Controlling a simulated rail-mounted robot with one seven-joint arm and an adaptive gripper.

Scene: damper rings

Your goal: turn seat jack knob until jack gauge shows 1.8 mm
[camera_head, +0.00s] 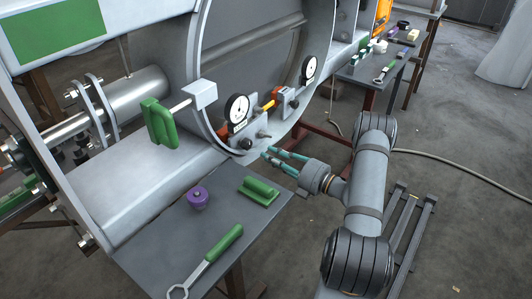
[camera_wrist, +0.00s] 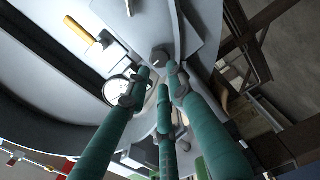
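A dark knob (camera_head: 247,143) sits low on the ring's rim, below a white-faced dial gauge (camera_head: 237,108). In the wrist view the knob (camera_wrist: 160,57) has a light mark on its face, and the gauge (camera_wrist: 117,90) is to its left, partly covered by a finger. The gauge reading is too small to tell. A second dial gauge (camera_head: 308,67) is farther right along the ring. My gripper (camera_head: 268,154) has teal fingers spread apart, empty, pointing at the knob. The fingertips (camera_wrist: 159,78) are close to the knob; I cannot tell whether they touch it.
A grey table (camera_head: 150,248) in front holds a purple knob-like part (camera_head: 197,198), a green block (camera_head: 258,190) and a green-handled wrench (camera_head: 207,260). A green-handled part (camera_head: 160,122) projects left of the gauge. An orange-tipped fitting (camera_head: 268,106) lies between the gauges. Open floor is at right.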

